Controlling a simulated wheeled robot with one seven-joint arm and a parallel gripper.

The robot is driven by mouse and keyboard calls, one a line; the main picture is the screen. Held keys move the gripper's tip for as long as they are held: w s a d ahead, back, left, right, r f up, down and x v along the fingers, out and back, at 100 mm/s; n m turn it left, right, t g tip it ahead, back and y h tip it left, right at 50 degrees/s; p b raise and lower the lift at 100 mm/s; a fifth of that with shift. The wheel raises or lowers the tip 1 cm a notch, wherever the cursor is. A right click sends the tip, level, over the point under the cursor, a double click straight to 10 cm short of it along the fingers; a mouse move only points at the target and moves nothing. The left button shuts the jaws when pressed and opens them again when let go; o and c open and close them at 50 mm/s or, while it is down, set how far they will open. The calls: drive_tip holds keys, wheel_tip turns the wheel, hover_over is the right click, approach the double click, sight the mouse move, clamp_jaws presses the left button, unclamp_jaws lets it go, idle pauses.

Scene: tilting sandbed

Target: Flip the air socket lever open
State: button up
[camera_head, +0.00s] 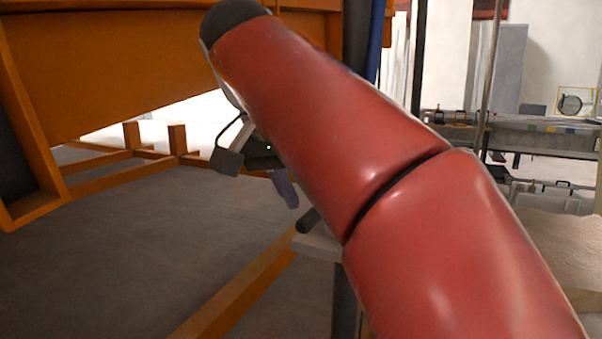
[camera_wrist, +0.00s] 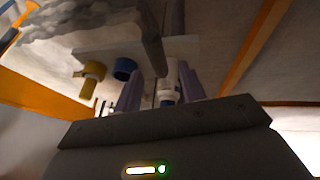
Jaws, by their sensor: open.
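In the wrist view, my gripper (camera_wrist: 160,88) is open, with one purple finger on each side of a small white and blue fitting (camera_wrist: 168,92). I cannot tell whether the fingers touch it. A dark grey bar (camera_wrist: 152,40), possibly the lever, reaches down towards the gap between the fingers. Behind them is a pale panel (camera_wrist: 192,47) with a yellow fitting (camera_wrist: 92,72) and a blue fitting (camera_wrist: 124,68). In the head view, my gripper (camera_head: 285,188) is partly hidden behind my red arm. A black handle-like end (camera_head: 308,220) shows below it at a grey plate (camera_head: 318,244).
A large orange frame (camera_head: 160,60) stands at the upper left, with an orange beam (camera_head: 235,287) running low across the floor. Open grey floor (camera_head: 150,230) lies at the left. A cluttered bench (camera_head: 545,135) stands at the back right. My arm blocks the head view's middle.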

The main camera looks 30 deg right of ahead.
drive_tip(key=shift+v, duration=1.75)
drive_tip(key=shift+a, duration=0.15)
